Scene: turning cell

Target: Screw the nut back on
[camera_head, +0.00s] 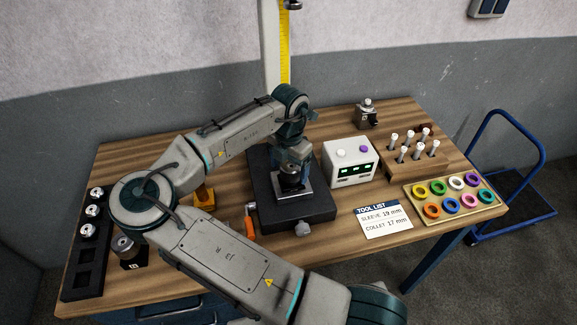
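My gripper (291,160) points down over the black fixture (315,213) in the middle of the table. A dark round part (289,177) is right beneath it, above a bright metal plate (293,193) on the fixture. It may be the nut or its holder, and I cannot tell which. The fingers are small and mostly hidden, so I cannot see whether they are shut or touch this part. The thread and any gap below the part are not visible.
A white box (350,162) with green displays stands right of the fixture, near a tool list card (383,220). A wooden rack (423,163) and a tray of coloured rings (455,200) are farther right. An orange-handled tool (250,228) lies at left, near my arm. A black tray (84,273) stands far left.

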